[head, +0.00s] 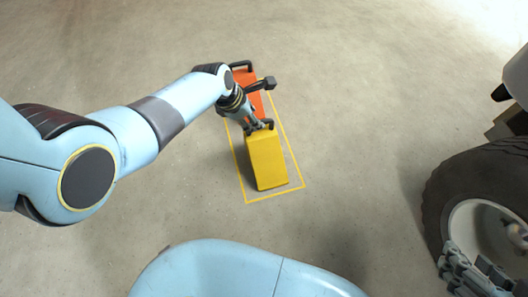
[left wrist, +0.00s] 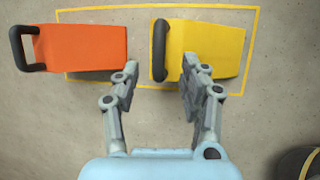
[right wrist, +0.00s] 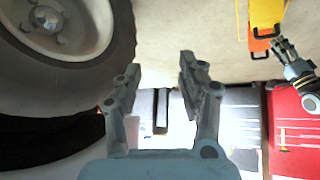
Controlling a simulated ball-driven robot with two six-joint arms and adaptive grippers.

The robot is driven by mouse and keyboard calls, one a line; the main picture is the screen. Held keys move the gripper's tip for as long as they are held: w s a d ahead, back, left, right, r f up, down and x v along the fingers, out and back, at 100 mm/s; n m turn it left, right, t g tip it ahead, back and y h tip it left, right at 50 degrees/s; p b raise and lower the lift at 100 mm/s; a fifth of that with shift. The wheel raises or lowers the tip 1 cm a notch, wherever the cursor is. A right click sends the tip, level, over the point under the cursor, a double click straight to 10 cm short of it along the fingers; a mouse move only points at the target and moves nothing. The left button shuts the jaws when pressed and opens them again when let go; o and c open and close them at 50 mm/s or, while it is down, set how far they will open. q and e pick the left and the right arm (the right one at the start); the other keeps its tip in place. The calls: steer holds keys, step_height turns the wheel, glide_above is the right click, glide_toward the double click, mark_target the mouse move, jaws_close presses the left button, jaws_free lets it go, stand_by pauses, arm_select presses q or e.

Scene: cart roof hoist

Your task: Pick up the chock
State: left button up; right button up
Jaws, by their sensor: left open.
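A yellow wedge chock (head: 266,162) with a black handle lies on the floor inside a yellow outline. An orange chock (head: 246,77) with its own black handle lies just beyond it. My left gripper (head: 263,125) is open above the yellow chock's handle end. In the left wrist view, the yellow chock's handle (left wrist: 159,50) shows between the open fingertips (left wrist: 159,68); I cannot tell whether they reach down around it. The orange chock (left wrist: 82,46) is left of the fingers there. My right gripper (right wrist: 157,66) is open and empty beside the big tire (right wrist: 70,75).
The large black wheel (head: 470,190) of a vehicle stands at the right. The yellow floor outline (head: 275,197) surrounds the yellow chock. Bare concrete floor (head: 370,90) is clear between the chocks and the wheel. A red cabinet (right wrist: 293,130) shows in the right wrist view.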

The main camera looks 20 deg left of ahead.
arm_select(q)
steer(key=shift+w+f, duration=0.1)
steer(key=shift+f, duration=0.1)
arm_select(e)
steer(key=shift+f, duration=0.2)
arm_select(q)
steer(key=shift+b+x, duration=0.75)
steer(key=shift+b, duration=0.05)
steer(key=shift+d+f+b, duration=0.2)
steer(key=shift+f+b, duration=0.1)
steer(key=shift+b, duration=0.05)
steer(key=shift+w+d+f+b, duration=0.15)
steer(key=shift+w+f+b, duration=0.15)
steer(key=shift+f+b, duration=0.25)
steer(key=shift+b+x, duration=0.7)
steer(key=shift+x, duration=0.1)
steer(key=shift+w, duration=0.2)
jaws_close()
arm_select(e)
steer(key=w+a+r+n+t+y, duration=0.1)
steer(key=w+a+r+t, duration=0.1)
steer(key=w+r+t, duration=0.6)
step_height(320, 180, up, 3)
steer(key=shift+r+t+y, duration=0.2)
steer(key=shift+t+y, duration=0.2)
steer(key=shift+t, duration=0.7)
arm_select(q)
steer(key=shift+r, duration=0.1)
